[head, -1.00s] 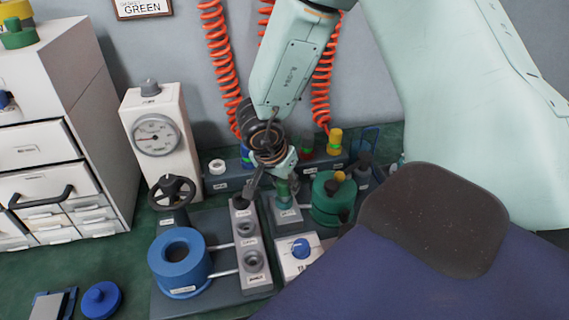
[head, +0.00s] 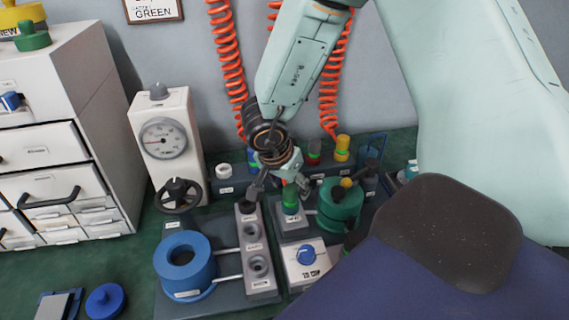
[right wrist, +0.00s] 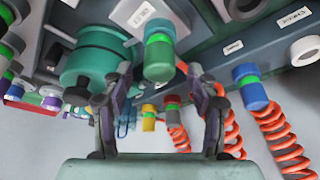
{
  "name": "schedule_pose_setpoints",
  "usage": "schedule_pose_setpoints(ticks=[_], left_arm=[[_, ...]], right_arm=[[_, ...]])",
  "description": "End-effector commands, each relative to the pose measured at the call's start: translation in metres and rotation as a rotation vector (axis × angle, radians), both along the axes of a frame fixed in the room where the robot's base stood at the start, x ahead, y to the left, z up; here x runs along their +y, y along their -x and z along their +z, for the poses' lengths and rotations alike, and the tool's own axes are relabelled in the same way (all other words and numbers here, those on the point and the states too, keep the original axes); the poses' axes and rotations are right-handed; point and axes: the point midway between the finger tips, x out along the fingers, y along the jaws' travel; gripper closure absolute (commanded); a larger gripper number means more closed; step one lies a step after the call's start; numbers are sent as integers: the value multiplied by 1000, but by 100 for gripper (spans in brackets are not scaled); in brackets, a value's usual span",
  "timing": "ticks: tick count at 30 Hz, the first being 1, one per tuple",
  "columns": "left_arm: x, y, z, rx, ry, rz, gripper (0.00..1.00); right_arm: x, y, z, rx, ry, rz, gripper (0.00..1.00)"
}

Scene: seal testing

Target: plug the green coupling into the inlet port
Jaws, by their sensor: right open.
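The green coupling (head: 290,198), a dark green cylinder with a bright green band, stands upright on a small grey block (head: 292,223) whose label I cannot read. It also shows in the right wrist view (right wrist: 159,60), between the finger ends and apart from both. My right gripper (head: 279,186) is open at the coupling, one finger on each side; in the right wrist view (right wrist: 161,88) the fingers are spread and empty. A grey strip with round ports (head: 251,246) is left of the block; I cannot tell which opening is the inlet port. My left gripper is out of view.
A green vessel (head: 341,205) stands close right of the coupling. A blue ring-shaped part (head: 183,266), a handwheel (head: 178,193) and a gauge box (head: 168,150) are to the left. A white box with a blue knob (head: 306,264) is in front. Couplings stand in a rack behind.

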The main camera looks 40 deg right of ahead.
Motion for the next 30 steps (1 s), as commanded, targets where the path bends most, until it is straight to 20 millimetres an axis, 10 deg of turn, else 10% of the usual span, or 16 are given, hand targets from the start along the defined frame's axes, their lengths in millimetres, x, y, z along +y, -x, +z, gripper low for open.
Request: schedule_pose_setpoints(ticks=[15,30], left_arm=[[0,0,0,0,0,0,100],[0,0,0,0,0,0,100]], right_arm=[[32,9,84,-3,3,2,41],[37,11,94,1,1,1,41]])
